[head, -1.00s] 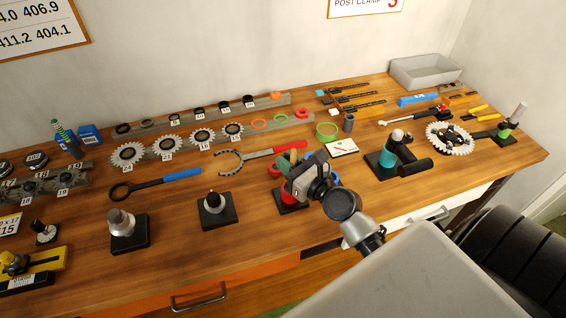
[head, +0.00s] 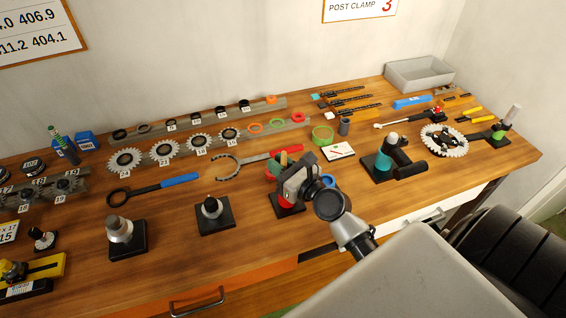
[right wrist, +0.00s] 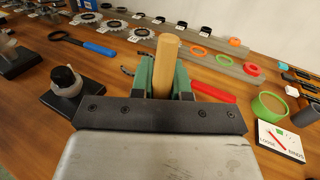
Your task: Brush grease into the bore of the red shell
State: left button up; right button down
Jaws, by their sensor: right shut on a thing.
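My right gripper (head: 291,166) is in the middle of the bench, above the red shell (head: 286,201). The shell stands on a black base, and my gripper and wrist partly cover it. In the right wrist view the green fingers of my gripper (right wrist: 164,78) are shut on a wooden brush handle (right wrist: 166,62), which stands upright between them. The brush's bristle end is hidden, so I cannot tell whether it is inside the bore. The shell is hidden behind my gripper in the right wrist view. My left gripper is not in view.
Left of the shell, a black base with a dark-topped post (head: 211,207) stands close by. A red-handled chain tool (head: 270,156) lies behind. A green tub (head: 322,135) and a white card (head: 338,151) are at the back right. A teal-bodied fixture (head: 384,163) stands farther right.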

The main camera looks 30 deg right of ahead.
jog(key=shift+s+f, duration=0.1)
jog(key=shift+s, duration=0.1)
jog(key=shift+v, duration=0.8)
jog(key=shift+w, duration=0.1)
jog(key=shift+w+d, duration=0.45)
jog(key=shift+w, duration=0.3)
jog(key=shift+a, duration=0.15)
jog(key=shift+s+a+p, duration=0.4)
jog(key=shift+a+p, duration=0.15)
jog(key=shift+a, duration=0.2)
jog(key=shift+d, duration=0.15)
